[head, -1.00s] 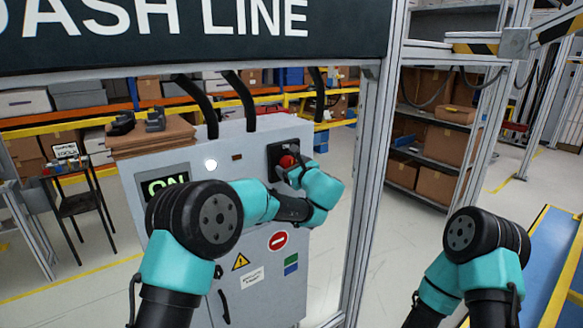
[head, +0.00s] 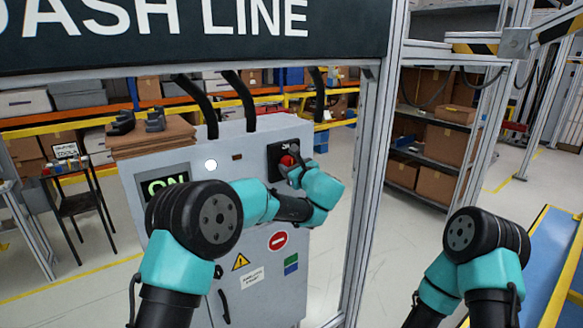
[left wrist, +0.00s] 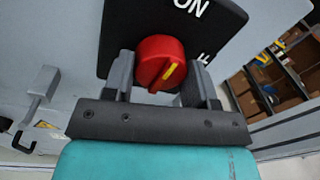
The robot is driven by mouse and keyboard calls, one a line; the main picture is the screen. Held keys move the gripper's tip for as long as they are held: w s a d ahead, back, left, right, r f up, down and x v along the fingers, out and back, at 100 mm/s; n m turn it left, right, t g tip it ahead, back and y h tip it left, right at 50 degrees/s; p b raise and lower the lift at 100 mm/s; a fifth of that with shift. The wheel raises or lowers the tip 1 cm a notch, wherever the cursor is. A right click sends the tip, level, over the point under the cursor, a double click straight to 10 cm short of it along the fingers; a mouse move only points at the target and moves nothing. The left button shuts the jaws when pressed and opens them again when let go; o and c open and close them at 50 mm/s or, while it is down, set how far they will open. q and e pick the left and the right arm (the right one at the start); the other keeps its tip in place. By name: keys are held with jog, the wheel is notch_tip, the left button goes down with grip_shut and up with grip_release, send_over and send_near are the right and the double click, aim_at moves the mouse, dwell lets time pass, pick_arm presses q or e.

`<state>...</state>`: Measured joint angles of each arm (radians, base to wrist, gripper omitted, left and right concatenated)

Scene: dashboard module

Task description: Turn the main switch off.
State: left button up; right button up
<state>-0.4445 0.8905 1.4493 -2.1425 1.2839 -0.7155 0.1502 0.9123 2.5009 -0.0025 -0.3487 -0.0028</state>
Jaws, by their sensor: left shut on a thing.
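The main switch is a red knob (head: 287,160) on a black plate (head: 274,155) on the front of the grey cabinet. In the left wrist view the red knob (left wrist: 158,60) carries a yellow mark, tilted and pointing up-right. "ON" shows on the black plate (left wrist: 222,30) above it, with part of another label at the right. My left gripper (head: 292,168) is shut on the knob, one finger on each side. The green display (head: 167,186) reads "ON", partly hidden by my left arm. My right arm shows at the lower right, but its gripper is out of view.
The grey cabinet (head: 255,235) has a lit white lamp (head: 211,165) and a lower door handle. An aluminium post (head: 372,180) stands to its right. A blue surface (head: 545,265) with a yellow edge lies at the right.

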pick_arm(q)
jog(key=shift+r+m+g+y, duration=0.15)
jog(key=shift+m+g, duration=0.2)
jog(key=shift+m, duration=3.9)
jog(key=shift+f+m+g+y, duration=0.15)
jog(key=shift+m+g, duration=0.2)
jog(key=shift+m, duration=3.9)
jog(key=shift+r, duration=0.1)
jog(key=o, duration=0.9)
jog(key=shift+o, duration=0.2)
jog(key=shift+d, duration=0.15)
